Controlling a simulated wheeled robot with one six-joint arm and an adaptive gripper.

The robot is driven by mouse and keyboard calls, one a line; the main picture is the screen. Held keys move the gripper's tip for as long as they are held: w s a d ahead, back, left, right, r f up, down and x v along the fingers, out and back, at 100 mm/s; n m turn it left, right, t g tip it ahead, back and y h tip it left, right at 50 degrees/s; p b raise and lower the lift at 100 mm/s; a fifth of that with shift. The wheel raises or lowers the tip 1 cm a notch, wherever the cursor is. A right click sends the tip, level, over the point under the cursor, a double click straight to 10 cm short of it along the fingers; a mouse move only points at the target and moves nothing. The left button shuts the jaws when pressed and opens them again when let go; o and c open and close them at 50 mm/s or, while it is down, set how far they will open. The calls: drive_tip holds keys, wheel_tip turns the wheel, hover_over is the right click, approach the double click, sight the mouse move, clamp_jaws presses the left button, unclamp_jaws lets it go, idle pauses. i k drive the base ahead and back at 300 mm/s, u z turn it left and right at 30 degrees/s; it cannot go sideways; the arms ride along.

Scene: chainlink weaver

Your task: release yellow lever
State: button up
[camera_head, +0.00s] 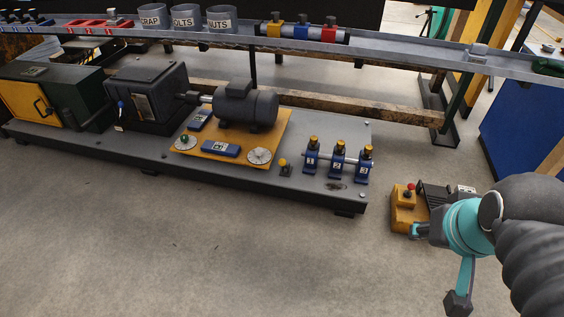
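A yellow block with a dark upright handle (274,27) sits on the grey rail at the top of the view, left of a blue one (302,31) and a red one (329,33). It looks like the yellow lever, but its latch state is too small to tell. A small yellow-knobbed switch (283,163) also stands on the low platform. My gripper (436,266) is at the lower right, over the floor and far from the rail. Its teal fingers are spread wide and hold nothing that I can see.
A yellow box with a red button (403,205) stands on the floor beside my gripper and is partly hidden. The low platform (330,196) carries a motor (247,105) and three blue valve-like posts (338,160). A blue cabinet (520,125) stands right. The front floor is clear.

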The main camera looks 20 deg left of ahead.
sight(282, 162)
drive_tip(key=z, duration=0.1)
drive_tip(key=k, duration=0.45)
drive_tip(key=u, duration=0.95)
drive_tip(key=i, duration=1.5)
drive_tip(key=z, duration=0.8)
